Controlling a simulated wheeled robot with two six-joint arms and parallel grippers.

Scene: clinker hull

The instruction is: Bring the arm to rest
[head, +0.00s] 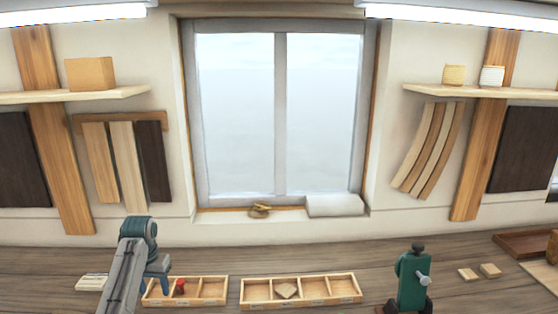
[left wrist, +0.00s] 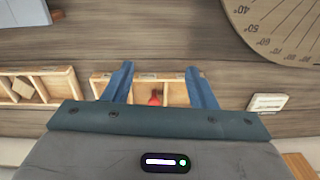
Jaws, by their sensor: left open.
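My left arm comes in from the lower left in the head view. Its gripper (head: 160,281) is over the left compartment tray (head: 213,290). In the left wrist view the two blue fingers of the gripper (left wrist: 159,68) stand wide apart with nothing held between them. My right gripper is in neither view.
A second compartment tray (head: 300,302) holds a wooden block (head: 286,290). Small wooden pieces (head: 489,270) lie farther right. A protractor board (left wrist: 285,30) shows in the wrist view. The bench behind the trays is clear.

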